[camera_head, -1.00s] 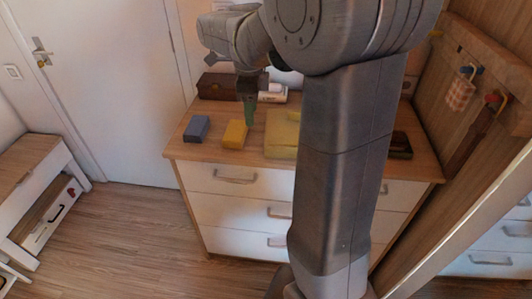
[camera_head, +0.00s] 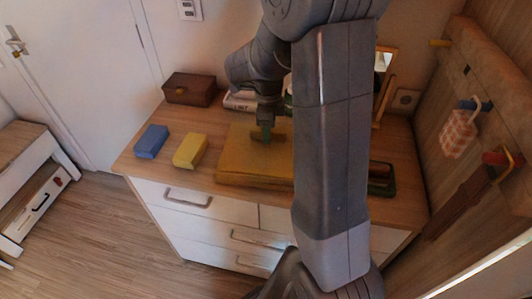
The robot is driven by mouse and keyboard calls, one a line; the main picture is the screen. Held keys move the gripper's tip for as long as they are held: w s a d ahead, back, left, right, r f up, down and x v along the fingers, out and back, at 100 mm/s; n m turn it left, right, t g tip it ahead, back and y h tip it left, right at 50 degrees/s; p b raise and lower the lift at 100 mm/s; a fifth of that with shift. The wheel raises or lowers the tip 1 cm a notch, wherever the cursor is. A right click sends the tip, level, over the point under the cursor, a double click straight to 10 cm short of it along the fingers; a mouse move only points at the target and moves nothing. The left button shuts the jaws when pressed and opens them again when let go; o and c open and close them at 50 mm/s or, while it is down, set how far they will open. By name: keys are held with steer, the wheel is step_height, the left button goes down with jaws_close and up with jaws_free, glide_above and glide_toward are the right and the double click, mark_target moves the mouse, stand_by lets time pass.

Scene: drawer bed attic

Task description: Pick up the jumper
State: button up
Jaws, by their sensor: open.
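The jumper (camera_head: 245,163) appears to be the folded mustard-yellow cloth lying flat on the wooden top of the dresser. Its right part is hidden behind my arm. I cannot tell whether the tips touch the cloth.
A yellow block (camera_head: 190,151) and a blue block (camera_head: 152,141) lie left of the cloth. A brown box (camera_head: 190,89) stands at the back left. A dark green tray (camera_head: 381,179) is at the right. Hooks on the right wall hold a checked item (camera_head: 458,133).

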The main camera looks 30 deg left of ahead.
jaws_close()
stand_by(0.4)
